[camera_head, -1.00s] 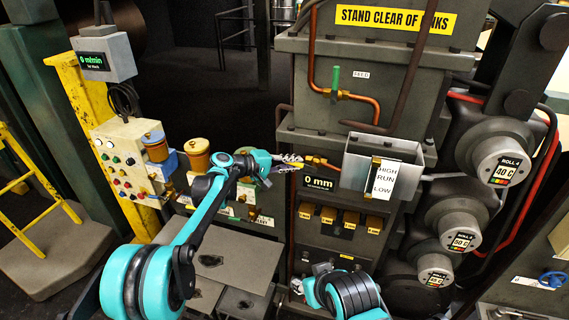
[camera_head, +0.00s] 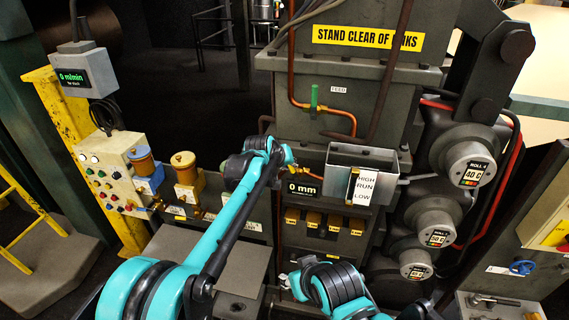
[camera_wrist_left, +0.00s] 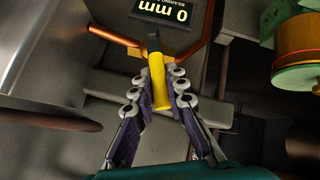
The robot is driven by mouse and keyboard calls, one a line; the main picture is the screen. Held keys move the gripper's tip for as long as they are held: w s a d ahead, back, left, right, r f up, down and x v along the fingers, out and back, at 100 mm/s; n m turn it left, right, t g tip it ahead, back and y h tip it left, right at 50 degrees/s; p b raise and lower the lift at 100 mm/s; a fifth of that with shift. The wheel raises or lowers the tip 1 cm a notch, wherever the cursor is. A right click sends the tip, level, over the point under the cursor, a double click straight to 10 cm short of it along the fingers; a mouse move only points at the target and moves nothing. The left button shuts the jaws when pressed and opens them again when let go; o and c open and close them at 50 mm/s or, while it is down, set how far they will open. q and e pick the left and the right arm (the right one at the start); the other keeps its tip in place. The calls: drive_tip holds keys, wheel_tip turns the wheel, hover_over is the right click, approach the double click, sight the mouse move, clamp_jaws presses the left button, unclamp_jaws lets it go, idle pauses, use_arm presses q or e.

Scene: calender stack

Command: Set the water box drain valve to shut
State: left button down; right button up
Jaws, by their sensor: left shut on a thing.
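The water box (camera_head: 347,158) is an open grey metal box with a HIGH, RUN, LOW gauge on its front. A copper drain pipe (camera_head: 312,176) runs at its lower left. In the left wrist view, the drain valve's yellow lever (camera_wrist_left: 158,72) sticks out from a dark stem on the copper pipe (camera_wrist_left: 116,37). My left gripper (camera_wrist_left: 160,90) is shut on the lever, its fingers on both sides. In the head view the left gripper (camera_head: 288,158) is beside the pipe, and my wrist mostly hides the lever. My right forearm shows at the bottom; its gripper is out of view.
A 0 mm display (camera_head: 302,189) sits below the pipe, above several amber blocks. A green-handled feed valve (camera_head: 314,97) is on the pipe above. Brown-topped pots (camera_head: 184,170) and a button panel (camera_head: 112,172) stand at left. Large rolls (camera_head: 468,163) stand at right.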

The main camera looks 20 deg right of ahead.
use_arm(q)
drive_tip(key=shift+s+d+r+m+t+y, duration=0.15)
drive_tip(key=shift+s+d+m+t+y, duration=0.5)
drive_tip(key=shift+d+y, duration=0.25)
drive_tip(key=shift+s+d+t+y, duration=0.2)
drive_tip(key=shift+t+y, duration=0.15)
drive_tip(key=shift+y, duration=0.15)
drive_tip(key=shift+m, duration=0.25)
drive_tip(key=c, duration=1.5)
unclamp_jaws()
drive_tip(key=v, duration=1.2)
drive_tip(key=shift+d, duration=0.1)
